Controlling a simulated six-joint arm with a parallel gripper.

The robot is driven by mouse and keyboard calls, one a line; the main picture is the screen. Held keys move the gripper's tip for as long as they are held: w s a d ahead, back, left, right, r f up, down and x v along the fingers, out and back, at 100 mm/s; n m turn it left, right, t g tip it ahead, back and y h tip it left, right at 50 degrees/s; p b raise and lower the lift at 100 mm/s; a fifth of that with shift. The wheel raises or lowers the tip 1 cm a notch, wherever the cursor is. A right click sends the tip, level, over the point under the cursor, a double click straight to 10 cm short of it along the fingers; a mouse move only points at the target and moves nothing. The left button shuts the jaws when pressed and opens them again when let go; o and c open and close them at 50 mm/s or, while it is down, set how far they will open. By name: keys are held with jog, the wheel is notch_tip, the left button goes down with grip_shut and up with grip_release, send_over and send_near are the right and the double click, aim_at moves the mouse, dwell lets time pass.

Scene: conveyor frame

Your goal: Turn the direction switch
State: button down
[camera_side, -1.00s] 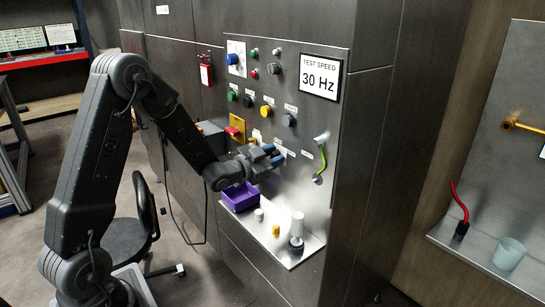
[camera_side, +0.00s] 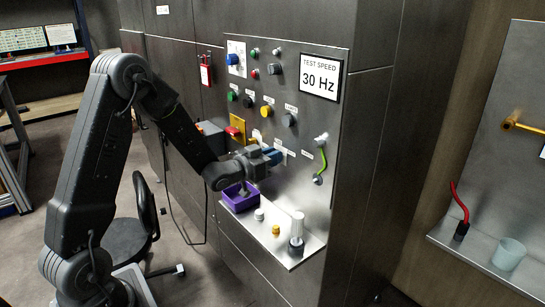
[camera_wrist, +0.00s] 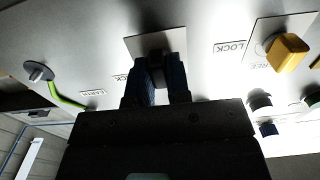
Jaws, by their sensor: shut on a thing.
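My gripper (camera_wrist: 158,82) is shut on the dark handle of the direction switch (camera_wrist: 155,62) in the wrist view. One blue finger is on each side of the handle, which stands on a square metal plate (camera_wrist: 138,47). The fingers hide most of the handle, so its angle is hard to tell.
A yellow knob (camera_wrist: 287,51) with LOCK and FREE labels is right of the switch in the wrist view. A green-yellow earth cable (camera_side: 322,160) hangs right of my gripper in the side view. A purple bin (camera_side: 240,203) and a steel shelf (camera_side: 262,243) lie below.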

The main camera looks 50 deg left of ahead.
dwell(0.3)
jog(key=c, duration=1.1)
grip_release()
jog(key=shift+s, duration=0.1)
jog(key=s, duration=1.3)
jog(key=shift+s, duration=0.3)
jog(key=s+d+r+g, duration=0.2)
jog(key=s+d+g, duration=0.2)
jog(key=s+d, duration=0.1)
jog(key=s+d+r+g, duration=0.3)
jog(key=s+d+g, duration=0.1)
jog(key=s+d, duration=0.1)
jog(key=s+d+r+g, duration=0.3)
jog(key=s+d+g, duration=0.1)
jog(key=s+d, duration=0.1)
jog(key=shift+s, duration=0.3)
